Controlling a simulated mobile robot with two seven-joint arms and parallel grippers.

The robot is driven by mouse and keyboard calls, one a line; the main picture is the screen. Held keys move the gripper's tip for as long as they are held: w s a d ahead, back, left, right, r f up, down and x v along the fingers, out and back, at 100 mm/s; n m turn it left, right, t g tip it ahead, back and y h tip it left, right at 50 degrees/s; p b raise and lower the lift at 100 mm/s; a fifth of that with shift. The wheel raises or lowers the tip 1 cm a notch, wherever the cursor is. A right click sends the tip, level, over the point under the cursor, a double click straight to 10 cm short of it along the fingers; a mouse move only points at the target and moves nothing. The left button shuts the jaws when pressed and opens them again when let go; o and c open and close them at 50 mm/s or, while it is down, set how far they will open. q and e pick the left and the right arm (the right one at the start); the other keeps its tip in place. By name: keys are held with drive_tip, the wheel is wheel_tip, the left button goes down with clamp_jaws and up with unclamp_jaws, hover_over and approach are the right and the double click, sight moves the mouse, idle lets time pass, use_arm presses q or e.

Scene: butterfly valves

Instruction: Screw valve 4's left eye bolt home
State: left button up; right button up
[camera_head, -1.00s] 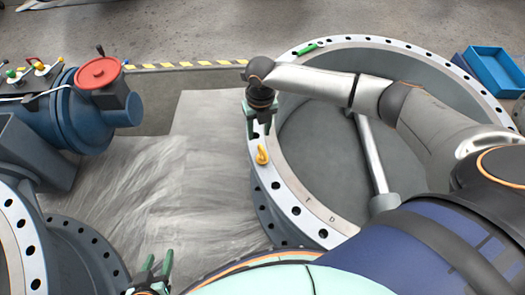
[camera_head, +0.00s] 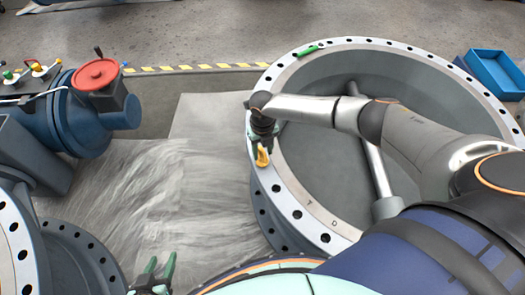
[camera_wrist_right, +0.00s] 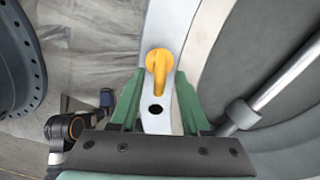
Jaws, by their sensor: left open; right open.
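The yellow eye bolt (camera_head: 262,157) stands on the left side of the rim of the large valve (camera_head: 293,196). In the right wrist view the eye bolt (camera_wrist_right: 158,66) sits just beyond and between the fingertips, beside an empty flange hole. My right gripper (camera_head: 263,146) is open over the rim, its green fingers (camera_wrist_right: 156,92) on either side of the bolt's line, and I see no grip on it. My left gripper (camera_head: 158,268) is open and empty at the lower edge of the head view. How deep the bolt's thread sits is hidden.
A green object (camera_head: 308,50) lies on the far rim. A blue valve body with a red handwheel (camera_head: 96,74) stands at the left. A blue bin (camera_head: 495,72) is at the far right. Grey floor sheeting (camera_head: 190,190) lies clear between the valves.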

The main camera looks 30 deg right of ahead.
clamp_jaws()
idle(0.4)
